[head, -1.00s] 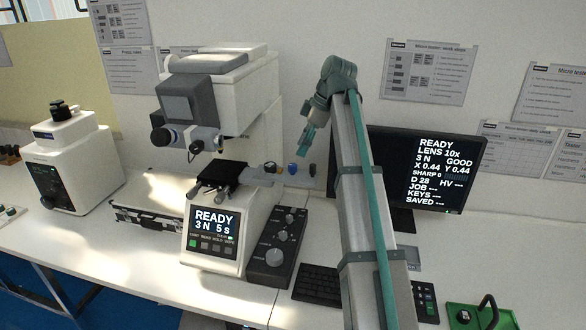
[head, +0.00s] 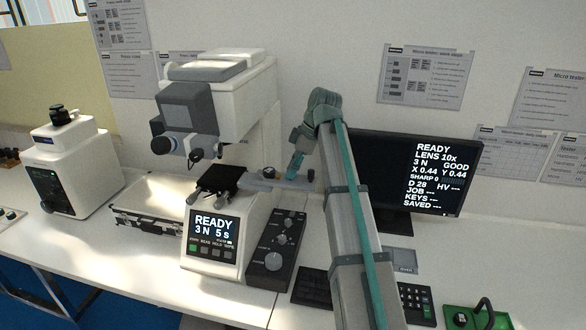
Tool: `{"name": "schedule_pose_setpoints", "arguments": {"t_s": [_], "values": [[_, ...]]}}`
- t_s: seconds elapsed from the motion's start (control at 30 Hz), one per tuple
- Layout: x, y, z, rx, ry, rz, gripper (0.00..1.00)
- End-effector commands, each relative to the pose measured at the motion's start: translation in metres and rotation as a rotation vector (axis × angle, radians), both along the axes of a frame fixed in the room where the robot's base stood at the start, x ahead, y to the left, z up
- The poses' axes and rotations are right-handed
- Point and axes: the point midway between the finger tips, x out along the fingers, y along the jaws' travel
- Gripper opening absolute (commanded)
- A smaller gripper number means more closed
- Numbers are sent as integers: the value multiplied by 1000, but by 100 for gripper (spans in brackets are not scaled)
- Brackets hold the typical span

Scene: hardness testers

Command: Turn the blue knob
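The hardness tester (head: 226,105) stands in the middle of the bench in the head view. A grey bar (head: 266,184) with small knobs extends right from its dark stage (head: 219,178). My teal gripper (head: 292,174) points down at the middle of this bar, where the blue knob is. The gripper covers that knob, so I cannot make it out clearly or tell whether the fingers touch it. A black knob (head: 311,174) shows just right of the gripper. The fingers are too small and overlapped to show whether they are open or shut.
A black control box (head: 276,252) with dials stands below the bar, beside the tester's READY display (head: 212,226). A monitor (head: 445,160) stands behind my arm on the right. A second white machine (head: 69,165) stands at left.

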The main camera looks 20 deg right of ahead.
Motion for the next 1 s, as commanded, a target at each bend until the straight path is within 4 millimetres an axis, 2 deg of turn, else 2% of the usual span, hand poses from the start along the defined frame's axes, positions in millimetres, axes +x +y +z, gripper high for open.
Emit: {"name": "schedule_pose_setpoints", "arguments": {"t_s": [0.03,0.13,0.17,0.57,1.0], "values": [[0,0,0,0,0,0,18],[0,0,0,0,0,0,1],[0,0,0,0,0,0,0],[-2,0,0,0,1,-61,0],[-4,2,0,1,-1,-398,0]]}}
